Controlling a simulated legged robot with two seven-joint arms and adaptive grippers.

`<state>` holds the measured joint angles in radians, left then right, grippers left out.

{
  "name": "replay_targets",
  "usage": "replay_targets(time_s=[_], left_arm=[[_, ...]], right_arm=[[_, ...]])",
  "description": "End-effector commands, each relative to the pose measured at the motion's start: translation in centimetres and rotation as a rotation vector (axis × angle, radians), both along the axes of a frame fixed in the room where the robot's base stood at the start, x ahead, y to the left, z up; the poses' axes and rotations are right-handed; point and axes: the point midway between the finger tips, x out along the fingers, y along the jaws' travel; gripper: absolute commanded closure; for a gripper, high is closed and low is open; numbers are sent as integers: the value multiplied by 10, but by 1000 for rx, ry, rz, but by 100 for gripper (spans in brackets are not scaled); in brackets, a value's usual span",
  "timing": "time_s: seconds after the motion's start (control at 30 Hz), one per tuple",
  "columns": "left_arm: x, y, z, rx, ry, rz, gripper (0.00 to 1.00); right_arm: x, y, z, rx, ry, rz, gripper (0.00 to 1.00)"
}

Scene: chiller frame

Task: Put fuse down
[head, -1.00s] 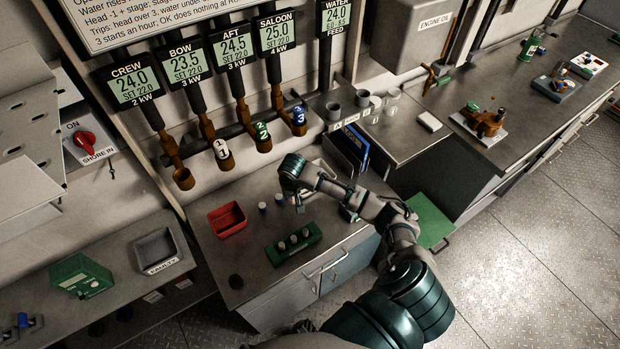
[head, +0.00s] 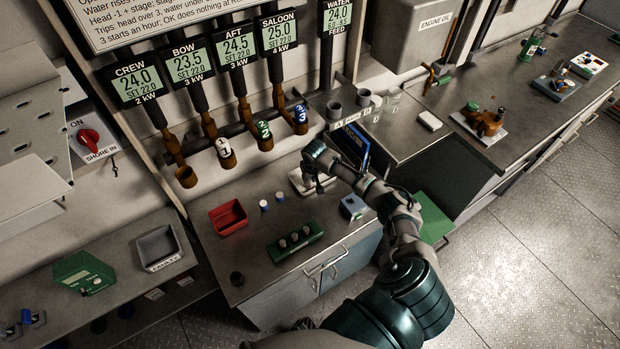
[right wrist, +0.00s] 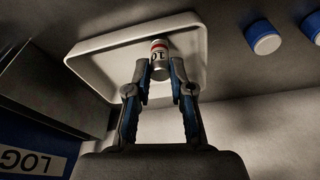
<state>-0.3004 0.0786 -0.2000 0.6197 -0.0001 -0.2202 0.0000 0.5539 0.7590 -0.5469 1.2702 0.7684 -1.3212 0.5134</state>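My right gripper (head: 308,186) is over a small white tray (head: 296,178) on the steel bench, left of the blue binder. In the right wrist view my right gripper (right wrist: 160,72) is shut on a fuse (right wrist: 159,54), a small cylinder with a white label, a red band and a grey metal end. The fuse is in front of the white tray (right wrist: 95,58); I cannot tell whether it touches the tray. In the head view the fuse is too small to make out. My left gripper is not in view.
Two blue-and-white cylinders (head: 264,205) stand left of the tray. A red bin (head: 228,217) and a green holder with grey cylinders (head: 295,243) are nearer the front. A blue-grey box (head: 352,207) is to the right. A blue log binder (head: 356,149) stands behind my arm.

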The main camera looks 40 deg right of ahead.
Motion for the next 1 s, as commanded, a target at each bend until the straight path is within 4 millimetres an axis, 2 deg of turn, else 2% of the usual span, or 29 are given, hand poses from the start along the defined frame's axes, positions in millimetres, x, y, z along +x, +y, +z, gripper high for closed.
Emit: replay_targets(time_s=[0.03, 0.1, 0.47, 0.57, 0.9, 1.0], left_arm=[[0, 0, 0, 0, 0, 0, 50], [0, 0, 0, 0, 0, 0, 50], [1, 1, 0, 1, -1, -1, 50], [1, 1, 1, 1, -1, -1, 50], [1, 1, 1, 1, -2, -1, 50], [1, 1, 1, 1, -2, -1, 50]], right_arm=[[-1, 0, -2, 1, 4, 0, 66], [-1, -1, -3, 2, 3, 0, 54], [-2, -1, 5, 2, 0, 0, 54], [-5, 0, 19, 0, -1, 2, 54], [-20, 7, 91, 0, -2, 1, 54], [-23, 8, 105, 1, 0, 0, 54]])
